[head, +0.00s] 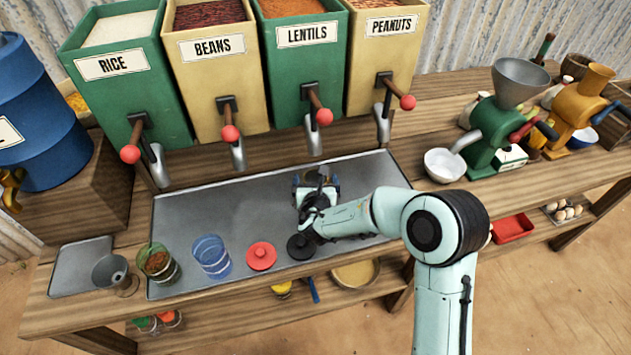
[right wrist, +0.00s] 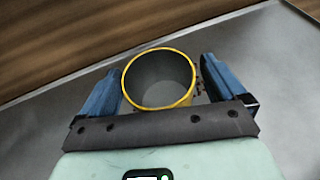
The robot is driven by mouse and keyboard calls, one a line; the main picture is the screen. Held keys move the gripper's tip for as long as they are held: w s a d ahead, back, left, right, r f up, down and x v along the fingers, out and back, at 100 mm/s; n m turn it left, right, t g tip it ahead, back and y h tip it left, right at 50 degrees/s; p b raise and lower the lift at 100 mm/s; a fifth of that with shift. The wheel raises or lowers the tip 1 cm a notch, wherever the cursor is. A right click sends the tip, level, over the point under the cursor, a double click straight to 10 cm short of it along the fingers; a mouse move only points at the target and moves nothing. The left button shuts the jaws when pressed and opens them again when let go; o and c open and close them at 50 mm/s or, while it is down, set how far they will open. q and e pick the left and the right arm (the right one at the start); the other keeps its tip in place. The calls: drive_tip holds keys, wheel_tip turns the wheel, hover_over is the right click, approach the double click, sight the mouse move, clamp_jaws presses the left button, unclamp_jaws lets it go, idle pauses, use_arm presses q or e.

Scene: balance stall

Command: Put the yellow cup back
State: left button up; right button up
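The yellow cup (right wrist: 160,80) shows in the right wrist view as a yellow rim around a grey inside, which looks empty. It stands between the two blue fingers of my right gripper (right wrist: 161,90), which are spread wide, one on each side of it. A thin gap shows at the right finger; contact at the left one is unclear. In the head view my right gripper (head: 315,188) is over the middle of the metal tray (head: 215,205), and my wrist and fingers hide most of the cup. My left gripper is not in view.
A blue cup (head: 211,257), a green cup (head: 159,263) with brown contents, a red disc (head: 261,256) and a black disc (head: 300,246) stand along the front of the tray. Dispensers with lever handles (head: 316,110) overhang its back. A white bowl (head: 444,165) stands right.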

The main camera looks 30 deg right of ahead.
drive_tip(key=shift+r, duration=0.15)
drive_tip(key=shift+s+a+r, duration=0.2)
drive_tip(key=shift+s, duration=0.05)
drive_tip(key=v, duration=1.1)
drive_tip(key=shift+s, duration=0.2)
